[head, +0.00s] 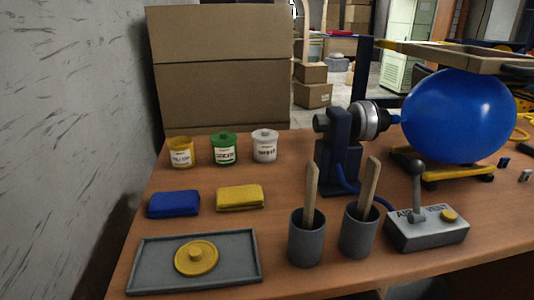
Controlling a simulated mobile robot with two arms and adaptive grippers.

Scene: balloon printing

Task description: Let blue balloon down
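The blue balloon (458,115) is large and round, at the right of the head view. Its neck meets the silver and black nozzle (368,119) on a dark stand (338,165). A grey control box (427,229) marked "AIR" and "VENT" stands at the front right of the table. It has an upright lever (417,187) with a dark knob and a yellow button (449,215). A blue hose runs from the stand towards the box. Neither of my grippers is in view.
Two grey cups (307,246) (358,238) with wooden sticks stand left of the box. A grey tray (239,277) holds a yellow lid (196,258). Blue (174,204) and yellow (240,197) sponges and three paint jars (224,150) stand behind. A wooden frame (450,55) is above the balloon.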

